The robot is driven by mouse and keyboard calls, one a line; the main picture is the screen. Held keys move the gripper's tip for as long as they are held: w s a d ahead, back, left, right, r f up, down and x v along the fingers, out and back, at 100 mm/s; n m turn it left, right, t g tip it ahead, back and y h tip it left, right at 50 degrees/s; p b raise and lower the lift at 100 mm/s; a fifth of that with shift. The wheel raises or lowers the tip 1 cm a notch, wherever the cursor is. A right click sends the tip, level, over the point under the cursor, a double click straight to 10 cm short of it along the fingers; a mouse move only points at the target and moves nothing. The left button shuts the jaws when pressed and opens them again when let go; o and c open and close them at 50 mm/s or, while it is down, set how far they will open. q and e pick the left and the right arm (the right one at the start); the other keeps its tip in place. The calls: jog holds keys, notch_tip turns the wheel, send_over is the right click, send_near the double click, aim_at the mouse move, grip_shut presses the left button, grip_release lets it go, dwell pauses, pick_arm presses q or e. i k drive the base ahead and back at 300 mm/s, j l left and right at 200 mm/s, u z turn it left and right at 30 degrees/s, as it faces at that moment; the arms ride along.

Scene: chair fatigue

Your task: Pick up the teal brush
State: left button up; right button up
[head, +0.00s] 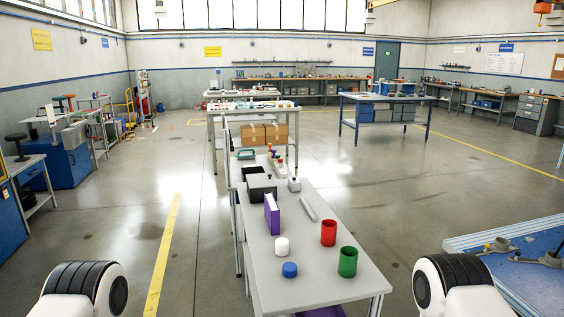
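A small teal object (246,154), possibly the teal brush, lies near the far left end of the grey table (310,266) ahead of me. It is too small to tell its shape for sure. It lies beyond a dark box and close to the cardboard boxes on the table behind. Neither of my grippers shows; only white and black rounded parts of my own arms are in the bottom left and bottom right corners.
The grey table also holds a red cup (328,233), a green cup (348,262), a blue lid (290,270), a white jar (282,246), a purple box (271,214) and a black box (262,187). A blue-edged table (480,240) stands at right. Floor left of the table is open.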

aim_at(241, 156)
jog(key=z, duration=1.15)
jog(key=u, duration=1.3)
jog(key=i+l+z, duration=0.2)
jog(key=l+z, duration=0.2)
jog(key=i+l+z, duration=0.55)
jog(key=z, duration=0.2)
jog(key=i+l+z, duration=0.3)
jog(key=i, duration=0.3)
jog(key=i+l+z, duration=0.15)
jog(key=i+z, duration=0.2)
jog(key=i, duration=0.25)
jog(key=i+j+u, duration=0.2)
jog(key=i+u, duration=0.3)
jog(key=i, duration=0.15)
jog(key=i+u, duration=0.5)
jog(key=i+l+u, duration=0.35)
jog(key=i+u, duration=0.15)
jog(key=i, duration=0.2)
